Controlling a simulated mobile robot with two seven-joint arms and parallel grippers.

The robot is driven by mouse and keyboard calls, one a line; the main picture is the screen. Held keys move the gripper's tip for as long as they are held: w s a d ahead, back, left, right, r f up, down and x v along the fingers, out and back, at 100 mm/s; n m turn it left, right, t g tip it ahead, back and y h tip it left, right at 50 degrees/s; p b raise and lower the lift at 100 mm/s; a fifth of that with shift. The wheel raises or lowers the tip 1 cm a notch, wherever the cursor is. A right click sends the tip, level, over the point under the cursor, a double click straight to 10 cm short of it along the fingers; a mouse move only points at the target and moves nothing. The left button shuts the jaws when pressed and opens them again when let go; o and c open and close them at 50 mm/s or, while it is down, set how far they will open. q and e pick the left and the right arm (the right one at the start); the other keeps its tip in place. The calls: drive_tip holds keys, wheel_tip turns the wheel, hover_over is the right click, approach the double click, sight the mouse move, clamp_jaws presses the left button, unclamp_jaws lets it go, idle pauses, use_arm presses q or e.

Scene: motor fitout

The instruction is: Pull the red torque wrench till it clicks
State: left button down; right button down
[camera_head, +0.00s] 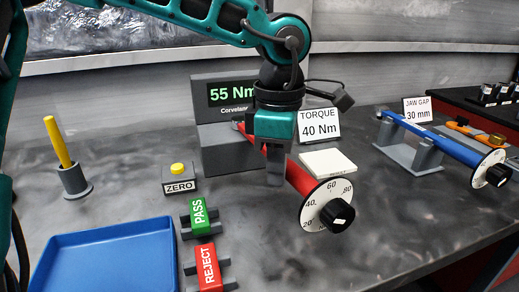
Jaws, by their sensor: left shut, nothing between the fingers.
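The red torque wrench (306,182) stretches from the torque tester (222,151) toward the front. Its round white dial (322,205) with a black knob faces forward. The tester's display (231,92) reads 55 Nm. A card (318,125) behind the wrench says TORQUE 40 Nm. My left gripper (275,181) points down at the left side of the wrench handle, fingers shut with nothing held. I cannot tell whether it touches the handle. The gripper hides part of the wrench near the tester. My right gripper is not in view.
A white block (328,162) sits by the wrench. On the left are a ZERO button box (180,181), PASS (199,217) and REJECT (208,267) stamps, a yellow pen in a holder (74,180) and a blue tray (103,232). A blue tool (440,142) rests on stands at right.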

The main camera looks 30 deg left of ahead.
use_arm(q)
drive_tip(key=shift+s+a+b, duration=0.5)
drive_tip(key=shift+s+a, duration=0.95)
drive_tip(key=shift+s, duration=0.3)
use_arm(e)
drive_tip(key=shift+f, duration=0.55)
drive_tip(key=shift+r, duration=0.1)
